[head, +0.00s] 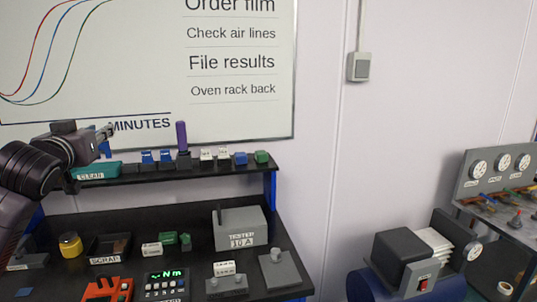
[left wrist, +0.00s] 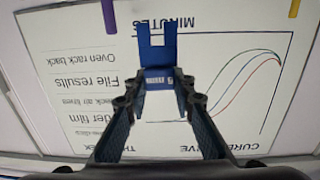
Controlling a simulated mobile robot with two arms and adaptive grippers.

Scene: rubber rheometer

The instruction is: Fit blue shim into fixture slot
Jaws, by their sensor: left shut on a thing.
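My left gripper (head: 108,130) is raised above the left end of the shelf, in front of the whiteboard. In the left wrist view its fingers (left wrist: 158,92) are closed on the blue shim (left wrist: 157,56), a flat blue piece with a notch in its end and a small pale marking near the fingers. In the head view a bit of blue (head: 104,149) shows just below the gripper; I cannot tell whether it is the shim. I cannot make out for certain which block holds the fixture slot. My right gripper is not in view.
The shelf holds a teal CLEAN tray (head: 95,171), a purple upright piece (head: 182,137) and several small blocks. The bench below carries a SCRAP tray (head: 108,249), a grey tester (head: 239,229) and a numeric display unit (head: 165,286). The wall behind carries a whiteboard (head: 235,115).

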